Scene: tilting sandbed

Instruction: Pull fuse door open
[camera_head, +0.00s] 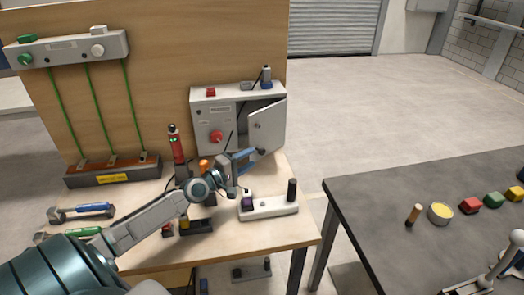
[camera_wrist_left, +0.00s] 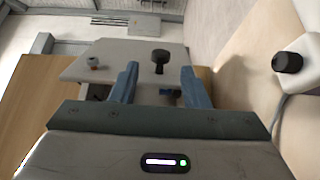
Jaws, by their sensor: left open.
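The grey fuse door (camera_head: 268,122) is on the right of the grey cabinet (camera_head: 214,112) and stands ajar, with a dark gap along its top and left. A black knob (camera_head: 261,151) is near its lower edge. My left gripper (camera_head: 246,156) is open at the knob. In the left wrist view the door panel (camera_wrist_left: 108,64) lies ahead, and the black knob (camera_wrist_left: 159,56) stands between and just beyond the open fingertips (camera_wrist_left: 160,75). Contact with the knob cannot be told. My right gripper is not in view.
A red rotary knob (camera_head: 216,137) is on the cabinet's left part. A white block (camera_head: 268,207) with a black post stands below my gripper on the wooden bench. A red cylinder (camera_head: 176,145) is to the left. The dark table (camera_head: 375,205) stands apart at right.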

